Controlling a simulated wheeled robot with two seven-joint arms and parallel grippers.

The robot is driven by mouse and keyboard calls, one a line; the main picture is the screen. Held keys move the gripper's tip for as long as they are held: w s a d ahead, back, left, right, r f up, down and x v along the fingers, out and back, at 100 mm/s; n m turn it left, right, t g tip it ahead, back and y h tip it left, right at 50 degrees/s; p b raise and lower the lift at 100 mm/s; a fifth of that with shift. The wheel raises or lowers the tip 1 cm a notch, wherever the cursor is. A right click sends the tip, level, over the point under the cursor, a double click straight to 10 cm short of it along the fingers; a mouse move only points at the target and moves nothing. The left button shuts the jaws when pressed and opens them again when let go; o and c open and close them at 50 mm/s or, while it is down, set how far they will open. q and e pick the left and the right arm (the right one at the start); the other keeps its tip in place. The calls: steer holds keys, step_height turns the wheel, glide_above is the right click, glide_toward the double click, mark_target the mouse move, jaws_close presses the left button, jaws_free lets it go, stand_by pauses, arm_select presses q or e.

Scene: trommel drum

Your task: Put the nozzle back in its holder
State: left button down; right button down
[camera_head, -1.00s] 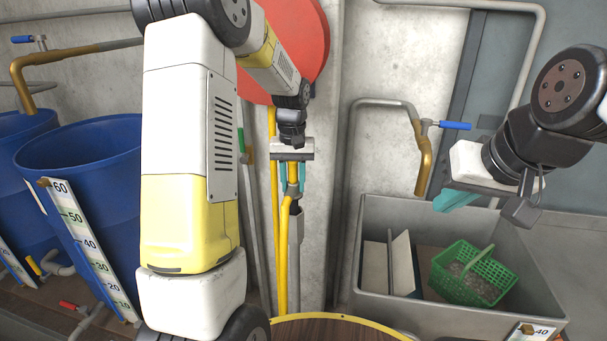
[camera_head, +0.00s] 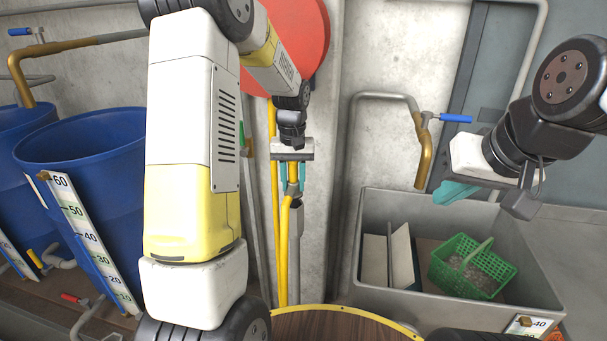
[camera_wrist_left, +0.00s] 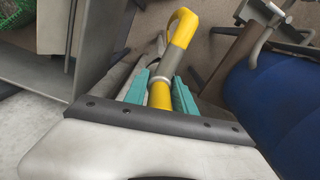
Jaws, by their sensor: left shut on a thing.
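My left gripper (camera_head: 293,178) is upright against the concrete wall, its teal fingers pointing down. It is shut on the nozzle, a yellow tube with a grey band; in the left wrist view the nozzle (camera_wrist_left: 168,75) lies between the two teal fingers (camera_wrist_left: 160,92). In the head view, the yellow bent tube (camera_head: 285,225) hangs below the fingers beside a grey upright piece (camera_head: 296,240). I cannot tell whether that piece is the holder. My right gripper (camera_head: 455,192) is above the grey basin; its finger gap is not clear.
Blue tanks (camera_head: 85,155) with scales stand at the left. The grey basin (camera_head: 450,305) at the right holds a green basket (camera_head: 470,270). A brass tap (camera_head: 424,155) is on the wall above it. A red disc (camera_head: 310,45) is behind my left arm. A round wooden top (camera_head: 340,325) is below.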

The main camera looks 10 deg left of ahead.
mark_target(293, 163)
arm_select(q)
steer(key=shift+f, duration=0.15)
steer(key=shift+f, duration=1.4)
steer(key=c, duration=0.9)
jaws_free()
steer(key=shift+c, duration=0.2)
steer(key=shift+r, duration=4.55)
